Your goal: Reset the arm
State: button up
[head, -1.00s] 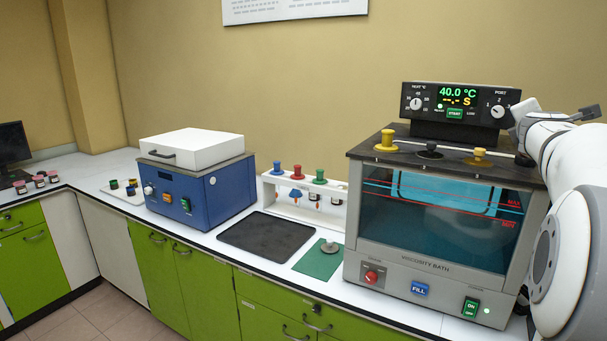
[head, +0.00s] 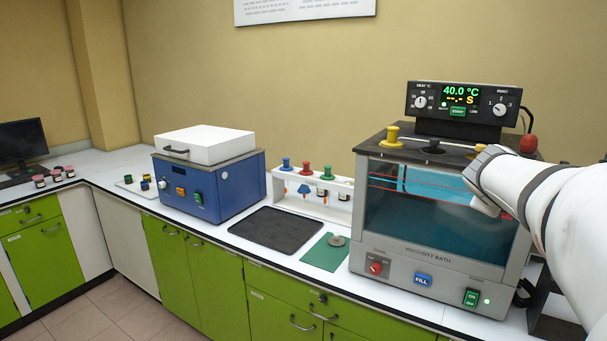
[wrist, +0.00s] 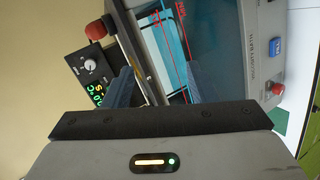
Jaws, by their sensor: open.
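My gripper (wrist: 163,90) shows in the wrist view with its two dark fingers apart and nothing between them. It faces the viscosity bath (wrist: 215,40), which appears turned on its side in that view. In the head view my white arm reaches in from the right edge, in front of the upper right part of the viscosity bath (head: 400,255). The gripper's fingers cannot be made out in the head view. The bath's display (head: 460,95) reads 40.0 °C.
A yellow-topped stopper (head: 392,136) stands on the bath lid, and a red bulb (head: 528,144) is behind my arm. Left of the bath are a green mat (head: 318,258), a black mat (head: 262,234), a white rack (head: 345,185) with coloured tops and a blue machine (head: 222,195).

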jog(key=s+a+f+m+g+y, duration=0.7)
jog(key=s+a+f+y, duration=0.1)
jog(key=s+a+f, duration=1.4)
jog(key=shift+s+a+m, duration=0.4)
jog(key=shift+s+a, duration=0.2)
jog(key=shift+a, duration=0.15)
jog(key=shift+f, duration=0.1)
jog(key=shift+c, duration=0.3)
